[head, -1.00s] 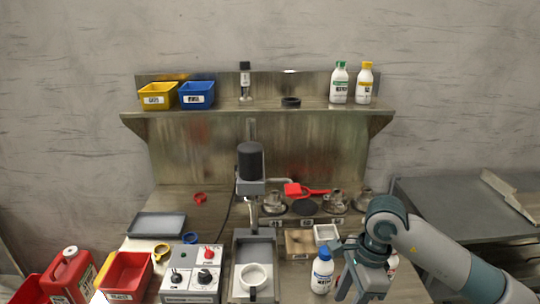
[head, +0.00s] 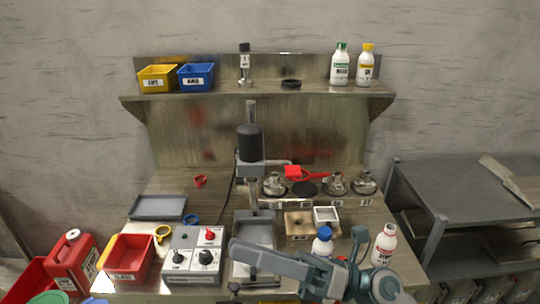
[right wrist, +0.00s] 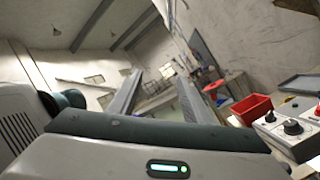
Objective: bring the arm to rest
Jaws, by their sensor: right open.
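My right arm comes in from the lower right in the head view. Its gripper (head: 236,268) points left, low over the front of the bench (head: 345,285). Its jaws are open and I see nothing between them. In the right wrist view the two fingers (right wrist: 158,85) stand apart, with the room and a wall beyond. The gripper covers the front of the press base (head: 252,232) in the head view, and the white cup seen there earlier is hidden. My left gripper is in neither view.
The control box (head: 194,254) and red bin (head: 128,258) are left of the fingers. The shelf (head: 215,94) is well clear.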

